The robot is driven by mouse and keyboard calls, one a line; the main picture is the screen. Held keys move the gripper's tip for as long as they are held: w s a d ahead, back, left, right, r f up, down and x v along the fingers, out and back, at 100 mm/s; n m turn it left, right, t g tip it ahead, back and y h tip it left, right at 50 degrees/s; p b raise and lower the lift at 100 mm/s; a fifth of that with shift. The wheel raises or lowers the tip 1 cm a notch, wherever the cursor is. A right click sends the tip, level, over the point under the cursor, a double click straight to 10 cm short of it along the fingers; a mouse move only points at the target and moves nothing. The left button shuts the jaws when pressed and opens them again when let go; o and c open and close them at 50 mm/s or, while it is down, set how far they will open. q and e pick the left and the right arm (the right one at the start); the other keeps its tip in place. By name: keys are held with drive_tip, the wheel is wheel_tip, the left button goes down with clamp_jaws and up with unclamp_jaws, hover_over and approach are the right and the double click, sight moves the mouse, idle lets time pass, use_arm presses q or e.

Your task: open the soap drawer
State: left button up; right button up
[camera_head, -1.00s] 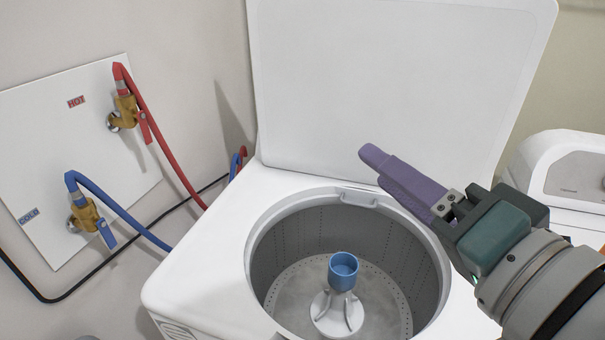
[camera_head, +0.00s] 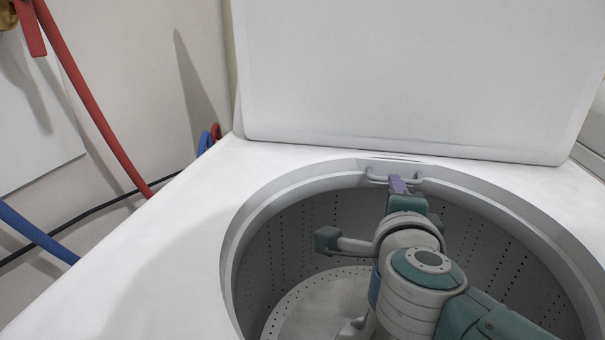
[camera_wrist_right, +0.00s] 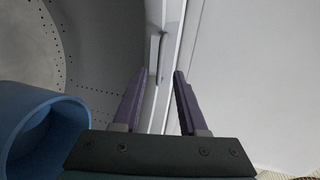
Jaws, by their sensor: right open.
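The soap drawer shows as a white handle (camera_head: 377,178) on the back inner rim of the washer's tub, below the raised lid. In the right wrist view the handle (camera_wrist_right: 154,52) is a narrow grey-white bar just ahead of the fingertips. My right gripper (camera_head: 398,183) reaches across the tub to the handle, its purple fingers partly hidden by my wrist. In the wrist view the right gripper (camera_wrist_right: 160,73) is open, one finger on each side of the handle's line. I cannot tell whether a finger touches it. The drawer looks flush with the rim. My left gripper is out of view.
The white washer top (camera_head: 150,250) surrounds the open tub (camera_head: 300,235). The upright lid (camera_head: 420,75) stands close behind the handle. Red (camera_head: 90,105) and blue (camera_head: 35,235) hoses hang at the left.

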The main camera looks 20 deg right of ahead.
sight(392, 166)
drive_tip(key=b+x, duration=0.2)
drive_tip(key=x, duration=0.4)
drive_tip(key=shift+w, duration=0.3)
drive_tip(key=shift+d, duration=0.1)
drive_tip(key=shift+c, duration=0.3)
clamp_jaws()
idle(0.6)
